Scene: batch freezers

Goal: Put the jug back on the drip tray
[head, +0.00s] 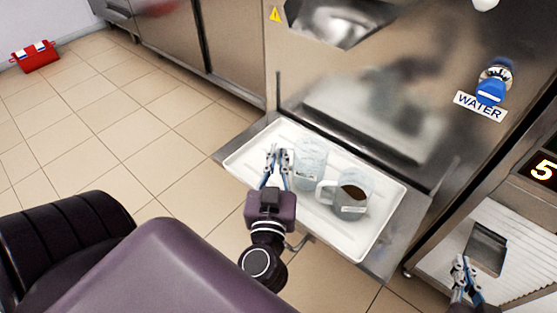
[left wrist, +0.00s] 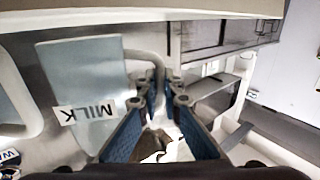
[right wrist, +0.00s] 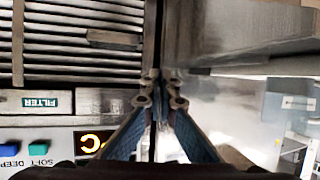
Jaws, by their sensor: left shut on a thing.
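The pale, clear milk jug (head: 312,160) is over the left half of the white drip tray (head: 250,165). Its MILK label and handle show in the left wrist view (left wrist: 85,80). My left gripper (head: 278,152) is at its left side, shut on the handle (left wrist: 158,68). The jug looks upright; I cannot tell whether its base touches the tray. A second jug (head: 328,190) with dark brown contents stands on the tray to its right. My right gripper (head: 461,260) is shut and empty, away from the tray at the lower right.
The steel machine front (head: 370,90) rises behind the tray, with a blue WATER tap (head: 491,92) at the right. A ribbed surface holding a dark metal plate (head: 487,248) lies near my right gripper. A red box (head: 34,57) sits far left; tiled floor is clear.

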